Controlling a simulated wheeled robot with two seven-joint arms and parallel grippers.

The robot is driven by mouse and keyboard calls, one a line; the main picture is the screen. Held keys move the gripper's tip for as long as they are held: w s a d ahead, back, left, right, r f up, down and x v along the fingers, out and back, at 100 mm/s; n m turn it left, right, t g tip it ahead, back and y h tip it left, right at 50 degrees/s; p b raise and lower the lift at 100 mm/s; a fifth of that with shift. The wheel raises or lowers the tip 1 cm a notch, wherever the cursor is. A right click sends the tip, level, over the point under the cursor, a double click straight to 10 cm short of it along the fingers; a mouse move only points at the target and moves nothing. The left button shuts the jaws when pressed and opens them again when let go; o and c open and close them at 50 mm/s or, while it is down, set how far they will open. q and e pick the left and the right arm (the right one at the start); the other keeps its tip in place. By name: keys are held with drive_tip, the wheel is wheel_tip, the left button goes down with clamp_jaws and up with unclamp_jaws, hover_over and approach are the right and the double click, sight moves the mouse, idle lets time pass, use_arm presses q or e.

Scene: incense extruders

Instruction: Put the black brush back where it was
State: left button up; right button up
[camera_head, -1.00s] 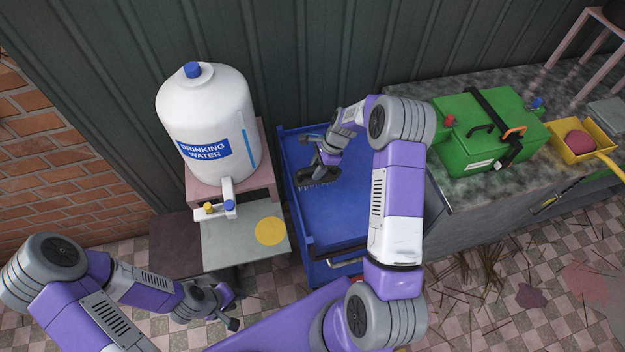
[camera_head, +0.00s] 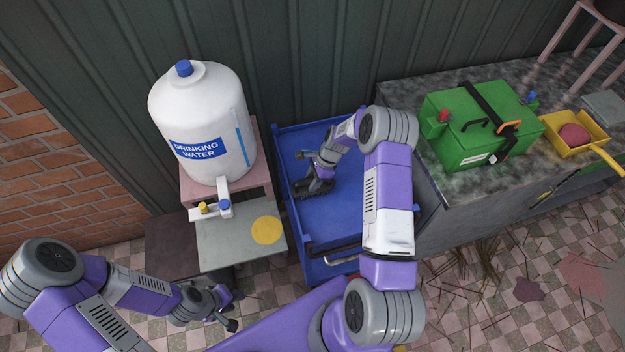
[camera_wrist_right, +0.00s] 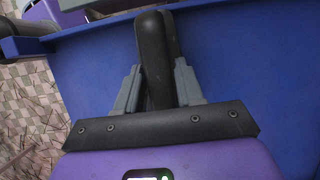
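The black brush (camera_wrist_right: 153,45) shows in the right wrist view as a long dark rounded handle between the two grey fingers of my right gripper (camera_wrist_right: 158,82). The fingers are closed against its sides. In the head view my right gripper (camera_head: 318,172) is over the blue cart's top, with the dark brush (camera_head: 314,188) under it, close to the surface. I cannot tell whether the brush touches the cart. My left gripper (camera_head: 234,309) is empty and open, low at the left, away from the cart.
The blue cart (camera_head: 345,215) has raised rims and a front handle. Left of it, a white water jug (camera_head: 205,115) stands above a grey table (camera_head: 228,245) with a yellow disc. Right of it, a stone counter (camera_head: 410,95) holds a green box (camera_head: 470,135) and yellow scoop (camera_head: 555,148).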

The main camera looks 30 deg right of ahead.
drive_tip(key=o, duration=0.3)
drive_tip(key=shift+r, duration=0.1)
drive_tip(key=v, duration=1.2)
drive_tip(key=shift+p, duration=0.4)
